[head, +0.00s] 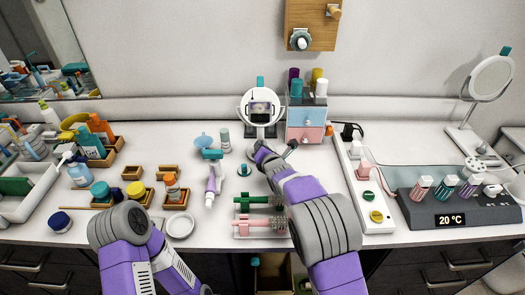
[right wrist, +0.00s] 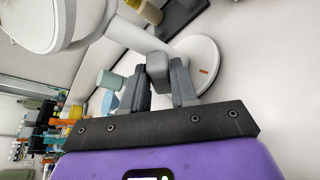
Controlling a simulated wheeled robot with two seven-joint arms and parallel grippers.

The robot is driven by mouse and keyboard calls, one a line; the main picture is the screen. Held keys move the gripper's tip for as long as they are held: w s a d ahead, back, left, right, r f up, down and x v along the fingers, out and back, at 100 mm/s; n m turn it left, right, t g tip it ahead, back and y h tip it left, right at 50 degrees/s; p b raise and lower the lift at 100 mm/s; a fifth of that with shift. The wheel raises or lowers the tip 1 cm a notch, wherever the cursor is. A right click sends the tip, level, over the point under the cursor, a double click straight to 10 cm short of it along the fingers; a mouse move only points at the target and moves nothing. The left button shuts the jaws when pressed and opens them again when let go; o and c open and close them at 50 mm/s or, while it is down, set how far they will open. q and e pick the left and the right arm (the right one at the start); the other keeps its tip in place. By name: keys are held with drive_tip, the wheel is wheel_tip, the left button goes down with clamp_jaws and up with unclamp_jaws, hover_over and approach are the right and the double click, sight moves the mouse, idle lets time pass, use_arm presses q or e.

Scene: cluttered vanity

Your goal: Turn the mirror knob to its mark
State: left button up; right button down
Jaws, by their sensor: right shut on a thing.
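A round white mirror (head: 262,105) stands upright on the counter at the back middle. In the right wrist view, part of the mirror head (right wrist: 62,22) is at the upper left, and its round white base (right wrist: 197,62) carries a short orange mark (right wrist: 204,70). A grey knob (right wrist: 158,67) sits between the two dark fingers of my right gripper (right wrist: 161,87), which is shut on it. In the head view my right gripper (head: 273,153) is at the foot of the mirror, and the knob is not clear there. My left gripper is out of view; only its arm shows.
A small drawer box (head: 305,123) with bottles stands right of the mirror. A brush rack (head: 260,218) lies in front, near my right arm. A white power strip (head: 362,190) and a display unit (head: 450,208) are at the right. Trays and jars crowd the left.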

drive_tip(key=m+b, duration=0.1)
drive_tip(key=y+b, duration=0.1)
drive_tip(key=b, duration=0.1)
drive_tip(key=shift+d+f+m, duration=0.15)
drive_tip(key=shift+f+m, duration=0.15)
drive_tip(key=shift+m, duration=0.1)
drive_tip(key=shift+r+m+t+b, duration=0.1)
drive_tip(key=shift+m+t+b, duration=0.2)
drive_tip(key=shift+m+b, duration=0.1)
drive_tip(key=c, duration=1)
unclamp_jaws()
drive_tip(key=shift+r, duration=0.1)
drive_tip(key=shift+o, duration=0.2)
drive_tip(key=shift+s, duration=0.15)
drive_tip(key=p+v, duration=0.1)
drive_tip(key=v, duration=0.5)
drive_tip(key=shift+r, duration=0.1)
drive_tip(key=shift+s+d, duration=0.3)
drive_tip(key=shift+s, duration=0.25)
drive_tip(key=shift+o, duration=0.5)
